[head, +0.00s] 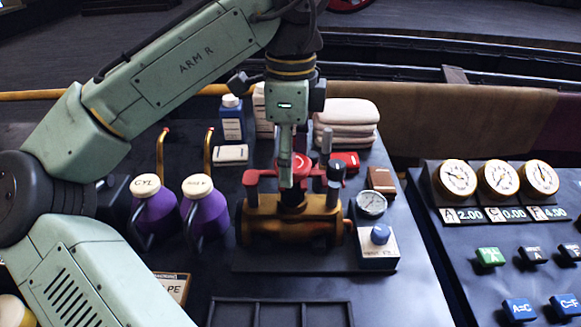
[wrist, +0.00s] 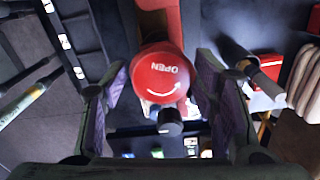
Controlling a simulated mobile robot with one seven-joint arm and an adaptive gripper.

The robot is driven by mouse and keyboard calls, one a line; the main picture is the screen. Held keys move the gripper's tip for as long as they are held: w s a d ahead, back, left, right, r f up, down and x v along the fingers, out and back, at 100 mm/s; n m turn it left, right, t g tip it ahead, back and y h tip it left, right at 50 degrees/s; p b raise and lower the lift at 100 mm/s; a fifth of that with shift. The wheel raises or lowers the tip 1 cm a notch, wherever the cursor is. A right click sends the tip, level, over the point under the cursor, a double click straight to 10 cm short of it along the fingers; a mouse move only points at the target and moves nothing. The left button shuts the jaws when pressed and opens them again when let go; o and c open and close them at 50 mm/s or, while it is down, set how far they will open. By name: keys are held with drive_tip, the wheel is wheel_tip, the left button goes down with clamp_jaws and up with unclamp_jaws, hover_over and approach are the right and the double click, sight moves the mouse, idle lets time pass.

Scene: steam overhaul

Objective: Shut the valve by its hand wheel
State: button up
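The red hand wheel (head: 255,176) sits on top of a brass valve body (head: 285,222) in the middle of the head view. Its round hub (wrist: 160,76) in the wrist view carries the word OPEN and a curved white arrow. A dark upright knob (wrist: 170,123) shows beside the hub. My gripper (head: 287,172) points down over the wheel, hiding part of it. In the wrist view my gripper (wrist: 163,92) is open, with one purple-padded finger on each side of the hub. I cannot tell whether either finger touches the wheel.
Two purple oil cans (head: 207,208) stand left of the valve. A small gauge (head: 371,204) and a box with a blue knob (head: 378,250) stand at its right. Folded cloths (head: 346,122) and a blue bottle (head: 232,120) are behind. An empty divided tray (head: 280,301) lies in front.

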drive_tip(key=shift+o, duration=1.3)
drive_tip(key=shift+d+r, duration=0.1)
drive_tip(key=shift+d, duration=0.25)
drive_tip(key=shift+d, duration=0.1)
drive_tip(key=shift+a, duration=0.2)
drive_tip(key=shift+c, duration=0.2)
drive_tip(key=shift+c, duration=1)
drive_tip(key=shift+r, duration=2.95)
drive_tip(key=shift+a, duration=0.1)
